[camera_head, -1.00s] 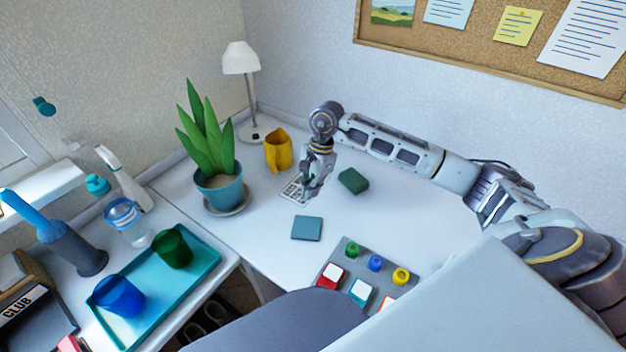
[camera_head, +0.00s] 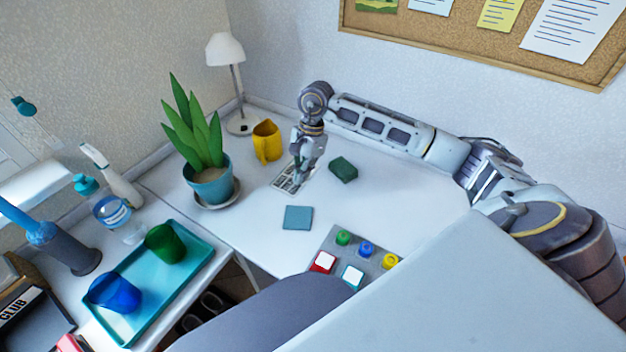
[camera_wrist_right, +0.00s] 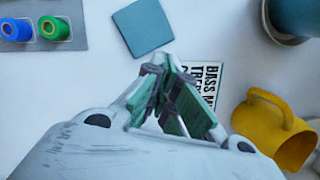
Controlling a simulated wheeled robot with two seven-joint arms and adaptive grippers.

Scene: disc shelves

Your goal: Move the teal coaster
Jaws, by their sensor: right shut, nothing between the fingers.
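The teal coaster (camera_head: 298,217) lies flat on the white desk, in front of my right gripper and apart from it. It is a plain square, and it also shows at the top of the right wrist view (camera_wrist_right: 143,27). My right gripper (camera_head: 299,180) is shut and empty, pointing down over a printed card (camera_head: 283,178). My left gripper is not in view.
A dark green block (camera_head: 343,169) lies right of the gripper. A yellow mug (camera_head: 267,142) and potted plant (camera_head: 212,186) stand left. A grey board (camera_head: 335,241) with coloured pegs is nearer me. A teal tray (camera_head: 195,284) with two cups is left. Desk around the coaster is clear.

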